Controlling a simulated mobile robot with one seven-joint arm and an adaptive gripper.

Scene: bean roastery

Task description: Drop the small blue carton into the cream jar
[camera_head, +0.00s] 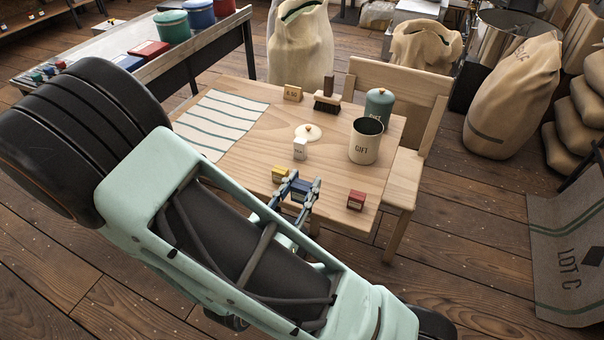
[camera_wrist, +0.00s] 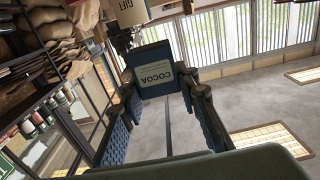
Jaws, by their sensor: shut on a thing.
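The small blue carton (camera_head: 299,194) is between the fingers of my gripper (camera_head: 304,181), near the front edge of the table. In the wrist view the blue carton (camera_wrist: 156,68) fills the space between the fingertips, its white label reading COCOA upside down. My gripper is shut on it. The cream jar (camera_head: 364,145), marked GIFT, stands upright and open on the table, beyond and to the right of my gripper. The carton is apart from the jar.
A white carton (camera_head: 300,150), a yellow carton (camera_head: 280,174) and a red carton (camera_head: 356,200) stand on the table (camera_head: 246,152). A cream lid (camera_head: 308,135) lies left of the jar. A lidded green canister (camera_head: 379,105) stands close behind the jar; a brush (camera_head: 327,102) is further left.

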